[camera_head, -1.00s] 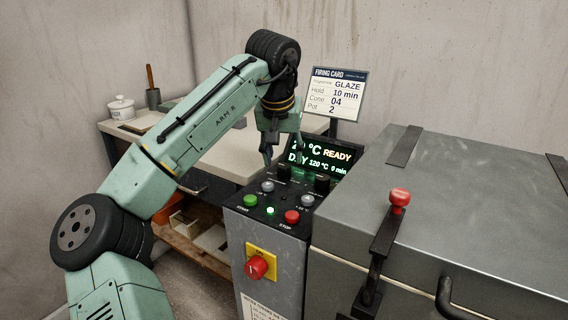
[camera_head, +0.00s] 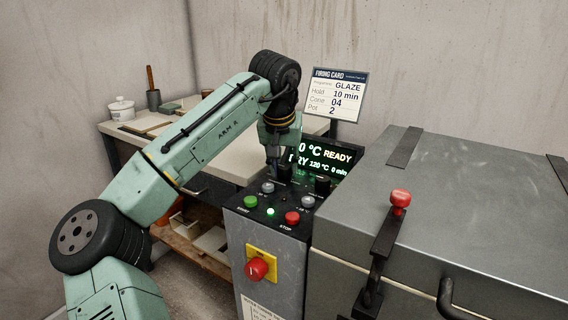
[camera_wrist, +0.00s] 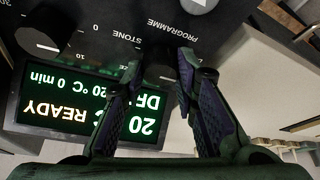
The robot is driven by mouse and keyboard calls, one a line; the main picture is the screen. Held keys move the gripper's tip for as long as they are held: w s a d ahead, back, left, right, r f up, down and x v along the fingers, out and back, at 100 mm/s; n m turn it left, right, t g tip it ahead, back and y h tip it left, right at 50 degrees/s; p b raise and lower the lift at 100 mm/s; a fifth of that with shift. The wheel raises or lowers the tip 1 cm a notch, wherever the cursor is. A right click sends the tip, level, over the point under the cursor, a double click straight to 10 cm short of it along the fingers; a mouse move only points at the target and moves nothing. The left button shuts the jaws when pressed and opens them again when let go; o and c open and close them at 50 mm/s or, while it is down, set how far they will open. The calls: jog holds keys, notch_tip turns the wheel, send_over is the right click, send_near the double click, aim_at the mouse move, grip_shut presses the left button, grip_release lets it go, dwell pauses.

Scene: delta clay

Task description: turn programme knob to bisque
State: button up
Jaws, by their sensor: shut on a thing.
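The programme knob (camera_wrist: 159,66) is a dark round knob on the black control panel, between my gripper's fingers in the wrist view. My gripper (camera_wrist: 160,72) is shut on it, one finger on each side. In the head view my gripper (camera_head: 276,170) points down at the panel's left knob (camera_head: 284,174), which it partly hides. The knob's pointer cannot be made out. The lit display (camera_head: 325,158) reads READY and DRY, 120 °C, 0 min; part of it is behind my gripper.
A second dark knob (camera_head: 322,186) stands to the right. Grey buttons, a green START button (camera_head: 250,202) and a red STOP button (camera_head: 292,217) lie in front. The firing card (camera_head: 336,95) reads GLAZE. The grey kiln (camera_head: 450,200) is close at right.

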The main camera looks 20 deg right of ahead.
grip_shut()
jog(key=shift+r+p, duration=0.1)
jog(key=shift+p, duration=0.3)
jog(key=shift+r+m+p, duration=0.1)
jog(key=shift+m+p, duration=0.6)
jog(key=shift+p, duration=0.15)
jog(key=m+g+h+p, duration=0.1)
jog(key=m+p, duration=0.2)
jog(key=p, duration=0.2)
jog(key=shift+r, duration=0.15)
jog(key=m+g+p, duration=0.1)
jog(key=m+p, duration=0.1)
jog(key=m+h+p, duration=0.1)
jog(key=m+p, duration=0.1)
jog(key=p, duration=0.1)
jog(key=shift+w+a+m+g+p, duration=0.1)
jog(key=shift+w+m+g+p, duration=0.05)
jog(key=shift+m+g+p, duration=0.2)
jog(key=shift+w+f+m+g+p, duration=0.15)
jog(key=shift+m+g+p, duration=0.15)
jog(key=shift+m+p, duration=0.4)
jog(key=shift+s+f+m+g+p, duration=0.15)
jog(key=shift+m+g+p, duration=0.1)
jog(key=shift+m+p, duration=0.4)
jog(key=shift+w, duration=0.1)
